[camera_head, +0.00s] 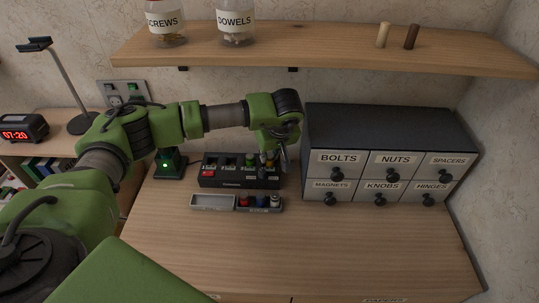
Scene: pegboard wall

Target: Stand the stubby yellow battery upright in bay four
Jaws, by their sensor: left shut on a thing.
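My left arm reaches in from the left, and its gripper (281,158) points down at the right end of the dark charger block (238,183). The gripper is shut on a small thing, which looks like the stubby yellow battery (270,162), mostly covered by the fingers. The block has a row of bays along its top; small green-yellow shapes show at its right bays, too small to tell apart. Which bay is under the gripper I cannot tell. My right gripper is not in view.
A grey tray (213,202) in front of the block holds red, blue and pale-topped pieces at its right. A dark drawer cabinet (390,133) stands close to the gripper's right. A shelf (320,48) with jars hangs above. The front tabletop is clear.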

